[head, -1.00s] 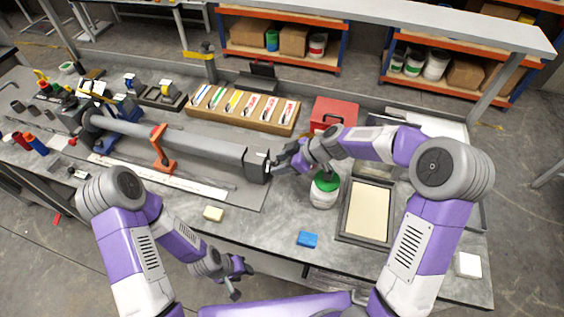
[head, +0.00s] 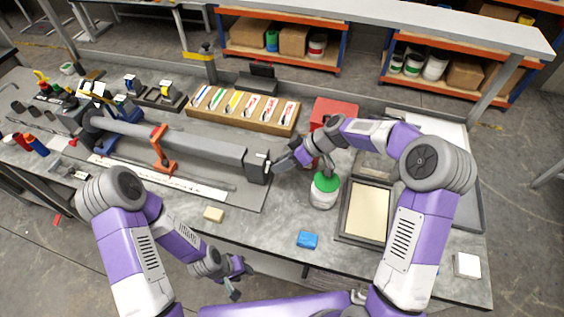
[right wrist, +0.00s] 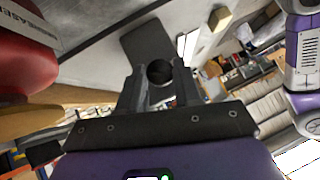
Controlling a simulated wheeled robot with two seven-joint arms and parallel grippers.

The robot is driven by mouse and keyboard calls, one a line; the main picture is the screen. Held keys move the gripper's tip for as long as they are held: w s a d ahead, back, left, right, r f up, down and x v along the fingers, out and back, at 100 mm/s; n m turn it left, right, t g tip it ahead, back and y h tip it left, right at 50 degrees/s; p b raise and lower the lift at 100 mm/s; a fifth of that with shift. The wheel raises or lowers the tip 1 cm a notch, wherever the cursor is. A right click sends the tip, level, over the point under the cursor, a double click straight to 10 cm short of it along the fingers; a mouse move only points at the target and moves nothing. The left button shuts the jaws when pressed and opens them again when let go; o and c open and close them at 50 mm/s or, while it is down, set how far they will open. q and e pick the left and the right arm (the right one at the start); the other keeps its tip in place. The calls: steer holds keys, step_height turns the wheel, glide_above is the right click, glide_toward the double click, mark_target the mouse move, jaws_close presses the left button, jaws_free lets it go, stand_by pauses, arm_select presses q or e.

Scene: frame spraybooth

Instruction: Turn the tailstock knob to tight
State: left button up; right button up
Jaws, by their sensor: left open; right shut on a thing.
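The tailstock is the grey block (head: 257,166) at the right end of the long grey machine on the bench. The tailstock knob is dark and round; in the right wrist view the knob (right wrist: 159,72) sits between my right fingers. My right gripper (head: 279,166) is shut on the knob at the tailstock's right face; its fingers also show in the right wrist view (right wrist: 160,88). The knob's markings and setting cannot be read, and in the head view my fingers mostly hide it. My left gripper (head: 240,283) is open and empty in front of the bench's near edge.
A jar with a green lid (head: 324,190) stands just right of my right gripper, below my forearm. A red box (head: 335,110) is behind.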

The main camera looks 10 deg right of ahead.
steer(key=shift+w+f+m+g+y, duration=0.1)
steer(key=shift+w+m+g+y, duration=0.1)
steer(key=shift+m+g+y, duration=0.65)
steer(key=shift+d+g, duration=0.1)
steer(key=shift+g, duration=0.15)
steer(key=o, duration=1)
steer(key=shift+o, duration=0.2)
step_height(320, 180, up, 10)
steer(key=shift+p, duration=0.35)
steer(key=shift+c, duration=0.2)
